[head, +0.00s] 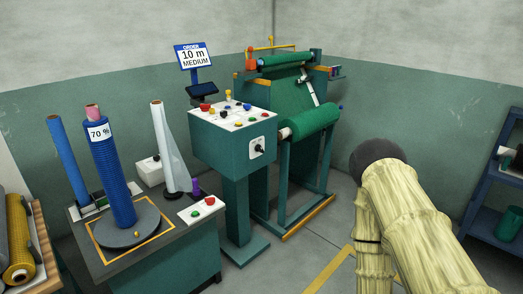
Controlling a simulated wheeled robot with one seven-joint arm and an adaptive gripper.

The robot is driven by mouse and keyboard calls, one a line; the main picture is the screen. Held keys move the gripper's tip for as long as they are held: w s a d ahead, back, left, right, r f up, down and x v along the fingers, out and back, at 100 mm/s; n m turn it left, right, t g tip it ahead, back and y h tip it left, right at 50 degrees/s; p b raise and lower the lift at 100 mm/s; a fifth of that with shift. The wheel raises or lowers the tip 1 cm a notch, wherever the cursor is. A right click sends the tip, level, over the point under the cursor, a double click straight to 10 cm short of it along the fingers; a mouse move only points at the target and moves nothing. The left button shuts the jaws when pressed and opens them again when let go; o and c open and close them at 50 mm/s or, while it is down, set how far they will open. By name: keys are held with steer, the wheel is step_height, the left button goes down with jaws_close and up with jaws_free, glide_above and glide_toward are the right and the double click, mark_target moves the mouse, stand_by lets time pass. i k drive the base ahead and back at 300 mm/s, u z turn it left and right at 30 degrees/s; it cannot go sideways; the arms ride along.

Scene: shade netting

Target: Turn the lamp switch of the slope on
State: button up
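The machine at the back has a slanted green netting face, the slope (284,95), with a roll of green netting (315,121) at its front. A teal control console (230,143) stands in front of it to the left. Its top holds several coloured buttons and knobs. A black rotary switch (258,149) on a white plate is on the console's front. I cannot tell which control is the lamp switch or how it is set. My arm, in a pale sleeve, rises at the right, well apart from the console. My gripper is not in view.
A wrapping table (182,237) at the lower left carries a blue roll (112,180), a clear film roll (171,150) and a small button box (203,208). A blue shelf (490,190) stands at the far right. Open floor lies between the console and my arm.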

mark_target(258, 148)
steer(key=k, duration=0.65)
steer(key=u, duration=0.55)
steer(key=i, duration=1.75)
steer(key=z, duration=0.3)
